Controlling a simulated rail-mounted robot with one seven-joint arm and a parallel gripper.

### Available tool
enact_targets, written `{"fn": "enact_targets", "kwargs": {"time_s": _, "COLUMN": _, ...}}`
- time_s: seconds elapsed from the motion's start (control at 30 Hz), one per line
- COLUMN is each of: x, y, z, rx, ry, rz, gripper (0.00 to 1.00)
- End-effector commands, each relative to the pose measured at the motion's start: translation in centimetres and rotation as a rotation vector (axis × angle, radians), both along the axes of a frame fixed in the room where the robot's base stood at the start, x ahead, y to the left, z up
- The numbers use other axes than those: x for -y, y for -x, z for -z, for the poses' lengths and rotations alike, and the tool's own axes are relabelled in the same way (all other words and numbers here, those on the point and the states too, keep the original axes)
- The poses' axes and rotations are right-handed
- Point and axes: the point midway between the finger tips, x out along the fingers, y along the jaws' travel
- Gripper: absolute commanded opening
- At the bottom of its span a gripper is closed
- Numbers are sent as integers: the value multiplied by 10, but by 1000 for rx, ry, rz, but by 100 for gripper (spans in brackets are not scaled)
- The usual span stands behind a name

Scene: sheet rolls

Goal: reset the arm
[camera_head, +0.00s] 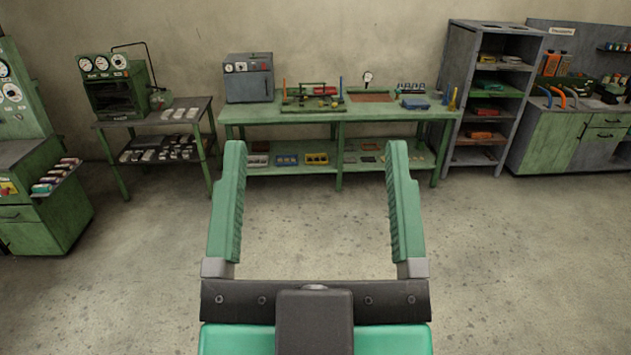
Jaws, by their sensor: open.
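My gripper (317,165) is in the lower middle of the head camera view. Its two long green ribbed fingers point up and away, spread wide apart, with nothing between them but a view of the floor and the workbench beyond. Its dark mounting plate and green body show at the bottom edge. The gripper touches nothing that I can see. The rest of my arm is out of view.
A green workbench (390,115) with small parts stands against the back wall. A small side table (135,120) stands left of it, a grey shelf rack (465,95) right of it. Cabinets (548,145) stand far right, a green machine (35,215) far left. The concrete floor (500,260) is clear.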

Motion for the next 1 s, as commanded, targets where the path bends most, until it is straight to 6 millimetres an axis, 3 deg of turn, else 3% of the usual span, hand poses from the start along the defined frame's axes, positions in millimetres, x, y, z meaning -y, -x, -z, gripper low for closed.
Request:
{"fn": "enact_targets", "kwargs": {"time_s": 0.27, "x": 0, "y": 0, "z": -4, "rx": 1, "ry": -2, "rz": -1, "gripper": 81}}
{"fn": "enact_targets", "kwargs": {"time_s": 0.37, "x": 0, "y": 0, "z": -24, "rx": 0, "ry": -4, "rz": -4, "gripper": 81}}
{"fn": "enact_targets", "kwargs": {"time_s": 0.53, "x": -2, "y": 0, "z": -82, "rx": -1, "ry": -16, "rz": -17, "gripper": 81}}
{"fn": "enact_targets", "kwargs": {"time_s": 0.6, "x": -2, "y": 0, "z": -92, "rx": -2, "ry": -20, "rz": -22, "gripper": 81}}
{"fn": "enact_targets", "kwargs": {"time_s": 0.83, "x": -2, "y": -1, "z": -67, "rx": -3, "ry": -21, "rz": -23, "gripper": 81}}
{"fn": "enact_targets", "kwargs": {"time_s": 0.93, "x": -2, "y": -1, "z": -36, "rx": -3, "ry": -21, "rz": -21, "gripper": 81}}
{"fn": "enact_targets", "kwargs": {"time_s": 1.0, "x": -1, "y": -1, "z": -5, "rx": -4, "ry": -20, "rz": -19, "gripper": 81}}
